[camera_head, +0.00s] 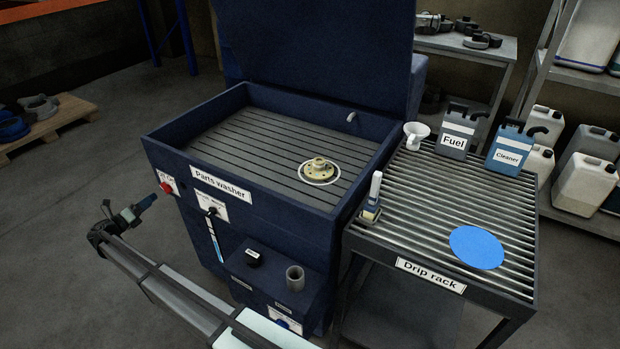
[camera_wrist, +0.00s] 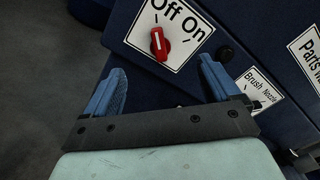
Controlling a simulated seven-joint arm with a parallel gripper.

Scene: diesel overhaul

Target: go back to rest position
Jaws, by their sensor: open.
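My gripper (camera_head: 140,208) is open and empty, in front of the left corner of the blue parts washer (camera_head: 255,213). In the wrist view its two blue fingers (camera_wrist: 160,90) stand wide apart. Beyond them is the red knob (camera_wrist: 160,44) on the white Off/On plate (camera_wrist: 183,25). The fingers appear apart from the knob. In the head view the red knob (camera_head: 166,187) shows on the washer's side, just right of my gripper. My arm reaches in from the bottom of the head view.
A brass flanged part (camera_head: 319,169) sits in the washer basin. The drip rack (camera_head: 400,235) at right holds a Fuel can (camera_head: 455,140), a Cleaner can (camera_head: 510,150), a white funnel (camera_head: 415,133), a brush (camera_head: 374,195) and a blue disc (camera_head: 476,247). Open floor lies left.

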